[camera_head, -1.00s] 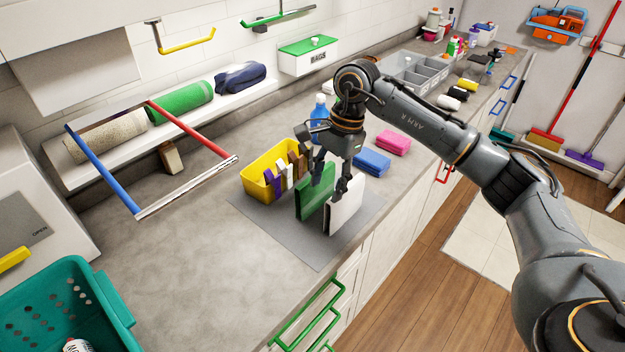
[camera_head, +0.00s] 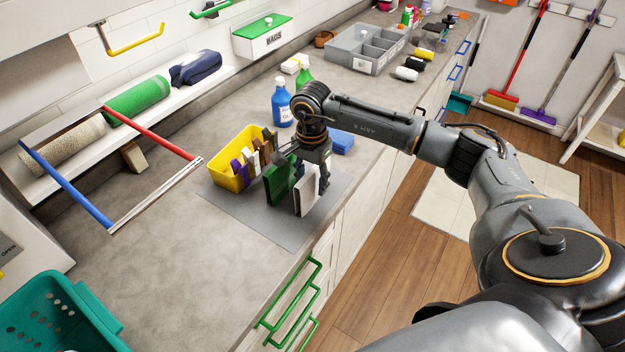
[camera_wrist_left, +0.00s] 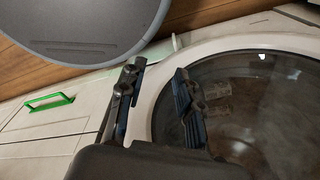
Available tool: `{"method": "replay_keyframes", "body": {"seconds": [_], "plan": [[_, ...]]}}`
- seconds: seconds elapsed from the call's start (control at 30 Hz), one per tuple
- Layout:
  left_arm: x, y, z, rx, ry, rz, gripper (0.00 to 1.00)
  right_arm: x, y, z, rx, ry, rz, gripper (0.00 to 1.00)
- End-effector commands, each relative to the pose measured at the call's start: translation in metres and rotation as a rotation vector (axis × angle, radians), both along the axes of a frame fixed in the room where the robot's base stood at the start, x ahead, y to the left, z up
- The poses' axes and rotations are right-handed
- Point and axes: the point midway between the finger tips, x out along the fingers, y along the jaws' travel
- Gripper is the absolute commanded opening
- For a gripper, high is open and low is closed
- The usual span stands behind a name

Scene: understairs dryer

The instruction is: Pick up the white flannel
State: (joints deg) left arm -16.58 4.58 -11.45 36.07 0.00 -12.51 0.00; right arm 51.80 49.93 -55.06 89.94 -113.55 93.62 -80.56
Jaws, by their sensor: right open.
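The white flannel (camera_head: 307,194) is a folded cloth standing on edge on the grey mat (camera_head: 240,212), to the right of a green folded cloth (camera_head: 279,184). My right gripper (camera_head: 311,174) is open and pointing down at the top of the white flannel. One finger shows at the flannel's right side. The other is largely hidden among the cloths, so I cannot tell whether the fingers touch it. My left gripper (camera_wrist_left: 156,95) shows in the left wrist view, open and empty, in front of a round glass door (camera_wrist_left: 245,105).
A yellow bin (camera_head: 229,172) of several coloured cloths stands left of the green cloth. A blue spray bottle (camera_head: 283,105) and blue sponge (camera_head: 342,143) are behind. A red-and-blue rail frame (camera_head: 155,205) and teal basket (camera_head: 85,308) are at left.

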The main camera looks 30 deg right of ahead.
Motion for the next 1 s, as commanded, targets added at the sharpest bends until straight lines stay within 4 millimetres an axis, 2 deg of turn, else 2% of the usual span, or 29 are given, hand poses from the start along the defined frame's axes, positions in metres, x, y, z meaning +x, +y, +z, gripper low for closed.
{"method": "replay_keyframes", "body": {"seconds": [0.03,0.2,0.43,0.47,0.67,1.0], "plan": [[-0.001,0.0,0.012,0.0,0.001,0.0,0.34,-0.002,0.001,-0.004,0.002,0.006,0.0,0.47],[-0.008,0.001,0.014,0.001,0.012,0.0,0.34,0.0,0.0,-0.024,0.002,0.001,0.0,0.47],[-0.017,0.001,0.012,0.003,0.026,0.0,0.34,0.0,0.0,-0.028,0.001,-0.001,0.0,0.47],[-0.017,0.001,0.012,0.003,0.026,0.0,0.34,0.0,0.0,-0.028,0.001,-0.001,0.0,0.45],[-0.017,0.001,0.012,0.003,0.026,0.0,0.34,0.0,0.0,-0.027,0.001,-0.001,0.0,0.04],[-0.016,0.001,0.011,0.002,0.025,0.0,0.34,0.0,0.0,-0.027,0.002,-0.001,0.0,0.03]]}}
